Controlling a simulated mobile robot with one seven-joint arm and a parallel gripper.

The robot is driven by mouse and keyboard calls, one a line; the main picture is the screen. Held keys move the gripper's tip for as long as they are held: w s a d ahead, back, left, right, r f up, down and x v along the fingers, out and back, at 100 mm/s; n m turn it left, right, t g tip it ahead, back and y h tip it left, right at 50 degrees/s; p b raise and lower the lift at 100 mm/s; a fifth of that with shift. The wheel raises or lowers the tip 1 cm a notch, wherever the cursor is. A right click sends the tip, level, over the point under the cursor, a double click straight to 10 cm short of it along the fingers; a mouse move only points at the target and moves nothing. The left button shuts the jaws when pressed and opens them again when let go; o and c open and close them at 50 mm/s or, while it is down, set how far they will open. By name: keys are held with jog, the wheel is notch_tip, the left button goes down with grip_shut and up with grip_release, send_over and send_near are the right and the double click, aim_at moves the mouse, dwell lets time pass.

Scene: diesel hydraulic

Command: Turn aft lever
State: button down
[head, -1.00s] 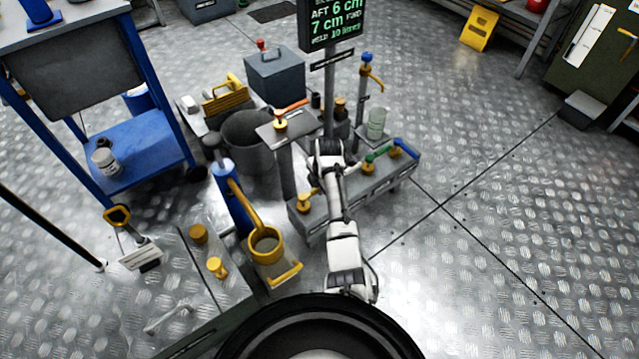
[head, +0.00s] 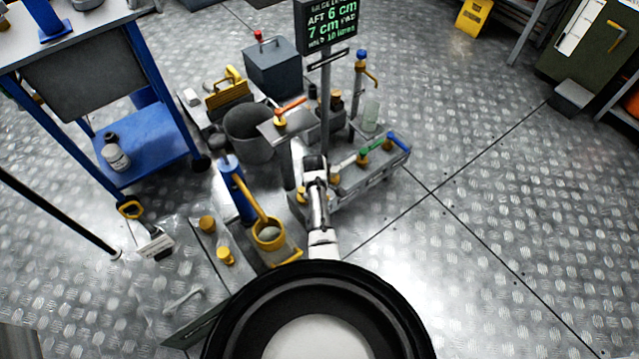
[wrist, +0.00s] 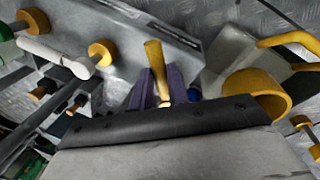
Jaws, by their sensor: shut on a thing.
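The grey valve bench (head: 372,180) stands on the floor and carries several coloured levers. In the wrist view, the two purplish fingers of my gripper (wrist: 162,86) are closed around a yellow lever (wrist: 154,54), its end sticking up between them. A yellow hub (head: 301,194) shows at the bench's left end beside my arm in the head view. A white lever (wrist: 44,48) and a green lever (wrist: 5,32) lie farther left in the wrist view. My arm hides part of the bench, and I cannot read which lever is labelled aft.
A sign (head: 331,25) reading "AFT 6 cm" stands on a post behind the bench. An orange-handled valve (head: 290,112) sits on a pedestal near my arm. A blue hand pump (head: 237,190) and yellow cup (head: 269,233) stand left. The floor to the right is clear.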

jog(key=s+m+p, duration=0.1)
jog(key=a+m, duration=0.1)
jog(key=m, duration=0.1)
jog(key=shift+s+r+m+h+p, duration=0.1)
jog(key=shift+s+m+h+p, duration=0.2)
jog(key=shift+s+p, duration=0.1)
jog(key=shift+s+a+m+g+p, duration=0.25)
jog(key=shift+s+a+m, duration=0.1)
jog(key=shift+m, duration=0.55)
jog(key=shift+s+a+m+g+p, duration=0.15)
jog(key=shift+s+a+m+p, duration=0.15)
jog(key=shift+m, duration=0.6)
jog(key=shift+a, duration=0.1)
jog(key=c, duration=1.3)
grip_release()
jog(key=shift+w, duration=0.1)
jog(key=shift+c, duration=0.2)
notch_tip(320, 180, up, 13)
jog(key=s+a+p, duration=0.1)
jog(key=a, duration=0.1)
jog(key=shift+s+r, duration=0.15)
jog(key=shift+s, duration=0.15)
jog(key=shift+a, duration=0.1)
